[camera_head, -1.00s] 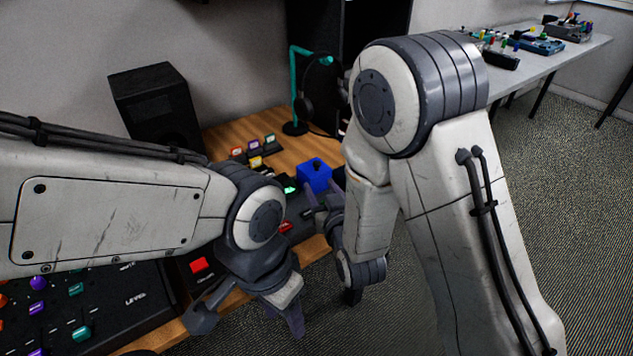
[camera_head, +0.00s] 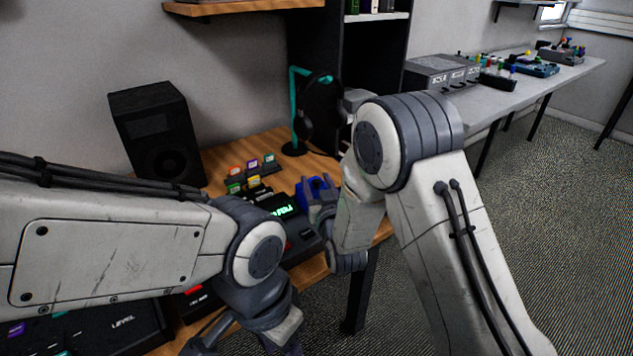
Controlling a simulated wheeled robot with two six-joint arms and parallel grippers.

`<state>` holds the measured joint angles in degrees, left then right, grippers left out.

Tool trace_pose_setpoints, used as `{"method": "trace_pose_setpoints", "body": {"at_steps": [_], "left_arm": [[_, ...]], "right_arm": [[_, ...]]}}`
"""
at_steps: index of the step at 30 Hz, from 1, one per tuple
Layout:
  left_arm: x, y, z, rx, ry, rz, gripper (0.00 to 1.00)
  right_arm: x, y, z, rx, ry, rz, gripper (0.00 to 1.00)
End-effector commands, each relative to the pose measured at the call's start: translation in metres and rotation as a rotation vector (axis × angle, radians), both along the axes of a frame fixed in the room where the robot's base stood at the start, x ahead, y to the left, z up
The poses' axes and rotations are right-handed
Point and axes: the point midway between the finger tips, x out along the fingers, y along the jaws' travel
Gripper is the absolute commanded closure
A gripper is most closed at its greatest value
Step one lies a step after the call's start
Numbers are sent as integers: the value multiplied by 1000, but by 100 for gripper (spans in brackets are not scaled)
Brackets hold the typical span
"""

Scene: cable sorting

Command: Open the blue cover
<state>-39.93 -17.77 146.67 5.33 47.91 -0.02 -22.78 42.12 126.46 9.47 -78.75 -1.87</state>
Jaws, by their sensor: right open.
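The blue cover (camera_head: 303,192) is at the right end of a dark device with a green lit display (camera_head: 283,211) on the wooden desk. My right gripper (camera_head: 318,190) is open right at the cover. Its grey fingers hide part of the cover, so I cannot tell whether they touch it or how far it is raised. My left gripper (camera_head: 247,343) is open and empty at the bottom of the view, in front of the device, with its fingertips partly cut off.
A black speaker (camera_head: 157,137) stands at the back left, and headphones hang on a teal stand (camera_head: 294,110). Small coloured cartridges (camera_head: 252,168) sit behind the device. A mixer panel (camera_head: 90,325) lies at front left. A grey side table (camera_head: 530,84) is at back right.

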Motion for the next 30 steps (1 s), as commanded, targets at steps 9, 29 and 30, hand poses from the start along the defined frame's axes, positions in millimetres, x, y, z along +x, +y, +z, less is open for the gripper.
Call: {"method": "trace_pose_setpoints", "body": {"at_steps": [9,29,30], "left_arm": [[0,0,0,0,0,0,50],[0,0,0,0,0,0,50],[0,0,0,0,0,0,50]], "right_arm": [[3,1,0,0,0,0,48],[2,0,0,0,0,0,100],[2,0,0,0,0,0,100]]}}
